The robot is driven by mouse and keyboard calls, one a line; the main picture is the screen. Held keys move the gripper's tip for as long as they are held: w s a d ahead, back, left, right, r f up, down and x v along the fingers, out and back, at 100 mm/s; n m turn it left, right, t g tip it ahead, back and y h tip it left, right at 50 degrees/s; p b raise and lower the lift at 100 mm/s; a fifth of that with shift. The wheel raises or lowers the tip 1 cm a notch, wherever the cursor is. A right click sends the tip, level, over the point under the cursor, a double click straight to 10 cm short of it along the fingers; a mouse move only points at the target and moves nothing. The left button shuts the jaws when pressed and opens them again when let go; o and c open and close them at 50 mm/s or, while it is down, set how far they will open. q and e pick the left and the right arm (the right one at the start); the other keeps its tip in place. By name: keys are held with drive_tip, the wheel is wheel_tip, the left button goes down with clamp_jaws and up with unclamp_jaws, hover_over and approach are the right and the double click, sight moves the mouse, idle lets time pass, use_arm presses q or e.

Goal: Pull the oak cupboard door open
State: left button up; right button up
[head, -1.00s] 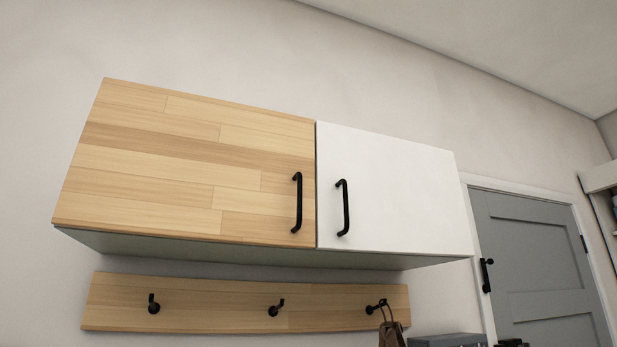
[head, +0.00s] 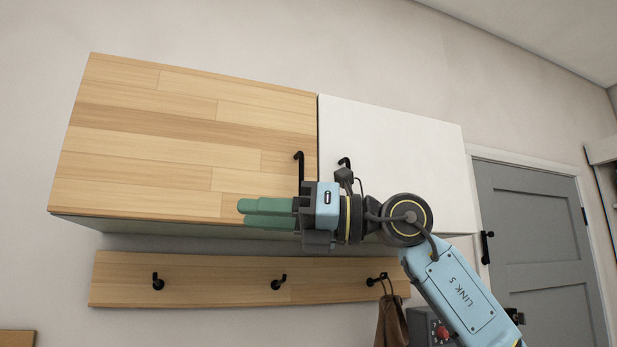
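The oak cupboard door (head: 160,140) is the left door of the wall cupboard and is closed. Its black bar handle (head: 300,165) is upright near the door's right edge; its lower part is hidden behind my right gripper. My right gripper (head: 250,213) is in front of the door's lower right part, with its green fingers pointing left across the oak. The fingers overlap in this view, so I cannot see the gap between them. They do not appear to be around the handle. My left gripper is not in view.
A white cupboard door (head: 400,150) with a black handle (head: 345,162) is closed on the right, partly behind my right wrist. Below is a wooden hook rail (head: 215,280) with a brown hanging item (head: 390,322). A grey room door (head: 530,235) stands at right.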

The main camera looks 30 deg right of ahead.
drive_tip(key=s+d+r+m+t+h, duration=0.25)
drive_tip(key=s+d+r+h, duration=0.2)
drive_tip(key=d, duration=0.25)
drive_tip(key=s+d+r+m+t+h, duration=0.1)
drive_tip(key=s+d+r+t+h, duration=0.2)
drive_tip(key=s+d+r+h, duration=0.25)
drive_tip(key=y+p, duration=0.1)
drive_tip(key=p, duration=0.3)
approach(309, 165)
drive_tip(key=shift+t, duration=0.25)
drive_tip(key=w+a, duration=0.1)
drive_tip(key=a, duration=0.1)
drive_tip(key=w+a+f, duration=0.1)
drive_tip(key=w+a, duration=0.1)
drive_tip(key=w+a+f, duration=0.1)
drive_tip(key=w+a, duration=0.1)
drive_tip(key=shift+w, duration=0.25)
clamp_jaws()
